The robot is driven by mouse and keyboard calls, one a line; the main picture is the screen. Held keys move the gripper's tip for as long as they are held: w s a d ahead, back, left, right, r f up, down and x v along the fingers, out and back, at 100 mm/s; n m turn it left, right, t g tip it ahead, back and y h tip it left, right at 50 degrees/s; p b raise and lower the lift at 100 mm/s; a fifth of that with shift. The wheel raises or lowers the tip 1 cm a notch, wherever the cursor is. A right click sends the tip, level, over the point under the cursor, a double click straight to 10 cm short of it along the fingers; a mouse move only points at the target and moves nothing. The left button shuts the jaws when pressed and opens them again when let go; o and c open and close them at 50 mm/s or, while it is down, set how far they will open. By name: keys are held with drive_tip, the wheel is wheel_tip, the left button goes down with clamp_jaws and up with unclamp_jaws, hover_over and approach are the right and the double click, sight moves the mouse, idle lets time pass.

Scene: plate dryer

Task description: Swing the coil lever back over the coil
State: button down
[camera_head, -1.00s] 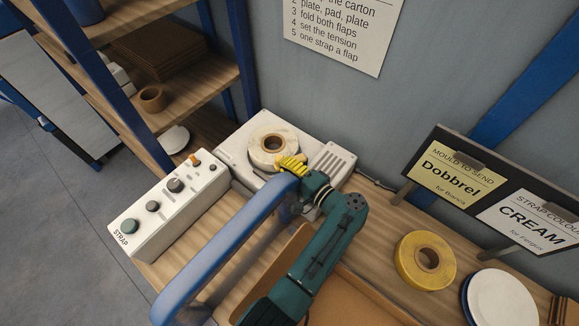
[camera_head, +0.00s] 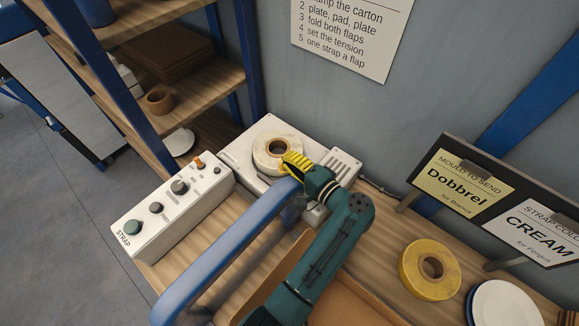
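The cream coil (camera_head: 262,157) lies flat on a white machine unit (camera_head: 236,151) against the wall. My gripper (camera_head: 294,160), with yellow ribbed fingers on a teal arm, is at the coil's right front edge, overlapping its rim in this view. I cannot tell whether it touches the coil. I cannot make out the coil lever clearly; the fingers and wrist cover that side. The finger gap does not show, so I cannot tell whether they are open, shut or holding the lever.
A blue arch (camera_head: 222,258) rises in front of my gripper, close to my arm. A white control box (camera_head: 172,208) with knobs stands left. A yellow coil (camera_head: 410,267) and plates (camera_head: 505,306) lie right. A sign board (camera_head: 437,145) stands behind them.

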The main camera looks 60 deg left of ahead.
wheel_tip(320, 180, up, 6)
drive_tip(key=shift+f, duration=0.1)
